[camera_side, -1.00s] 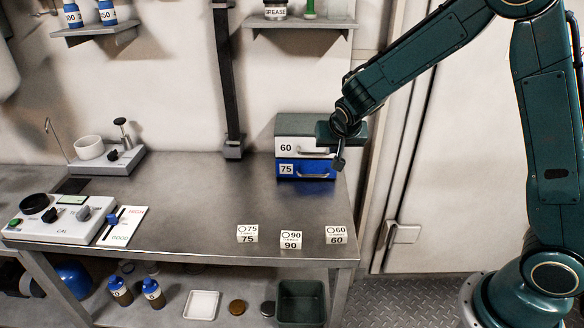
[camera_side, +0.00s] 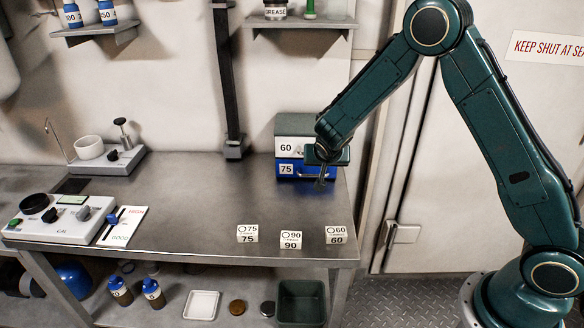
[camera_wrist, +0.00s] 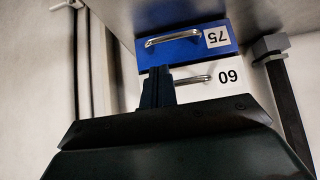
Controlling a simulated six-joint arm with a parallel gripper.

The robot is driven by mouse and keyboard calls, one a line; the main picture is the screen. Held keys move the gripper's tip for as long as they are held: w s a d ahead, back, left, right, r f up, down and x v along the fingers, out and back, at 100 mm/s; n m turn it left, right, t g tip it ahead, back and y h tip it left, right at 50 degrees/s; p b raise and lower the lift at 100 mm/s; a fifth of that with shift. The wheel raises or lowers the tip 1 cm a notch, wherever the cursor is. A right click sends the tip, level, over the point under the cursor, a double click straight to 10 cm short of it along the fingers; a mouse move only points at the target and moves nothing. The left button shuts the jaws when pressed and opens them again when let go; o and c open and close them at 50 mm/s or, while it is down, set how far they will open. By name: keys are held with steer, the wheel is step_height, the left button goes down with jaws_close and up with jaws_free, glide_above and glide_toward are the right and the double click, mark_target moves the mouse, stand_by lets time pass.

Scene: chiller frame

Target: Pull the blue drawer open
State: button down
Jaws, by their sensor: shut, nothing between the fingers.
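The blue drawer (camera_side: 288,170), labelled 75, is the lower drawer of a small cabinet at the back right of the bench. In the wrist view the blue drawer (camera_wrist: 182,47) appears upside down, with its silver handle (camera_wrist: 172,37) clear of my fingers. It looks flush with the cabinet. The white drawer (camera_side: 286,148), labelled 60, sits above it. My gripper (camera_side: 321,187) is shut and empty, pointing down in front of the right part of the blue drawer. In the wrist view my gripper (camera_wrist: 157,72) sits below the handle in the picture and hides part of the white drawer.
Three small number cards, including the 75 card (camera_side: 247,234), stand along the bench's front right edge. A dark post (camera_side: 228,80) rises left of the cabinet. The instrument (camera_side: 60,218) is far left. The middle of the bench (camera_side: 190,200) is clear.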

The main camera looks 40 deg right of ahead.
steer(key=shift+x, duration=4.35)
steer(key=s+a, duration=0.7)
steer(key=shift+s+a, duration=0.1)
steer(key=shift+s, duration=0.1)
steer(key=v, duration=1)
steer(key=shift+r, duration=0.1)
